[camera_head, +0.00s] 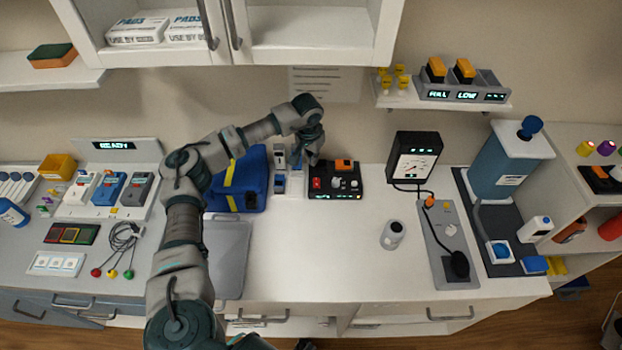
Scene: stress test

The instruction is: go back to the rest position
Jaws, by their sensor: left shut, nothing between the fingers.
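My left arm reaches up from the bottom of the head view and bends to the right over the counter (310,245). My left gripper (314,155) points down near the wall, shut and empty. It is just behind and left of a black device (336,182) with red, orange and white parts on top; whether it touches the device I cannot tell. A blue bag (245,185) with yellow stripes is partly hidden behind my left forearm. My right gripper is not in view.
An open wall cabinet (300,40) hangs above the arm. A gauge box (414,160), a grey panel (437,235) and a blue cylinder unit (505,165) stand to the right. A small bottle (391,235) is on the counter. The front middle of the counter is clear.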

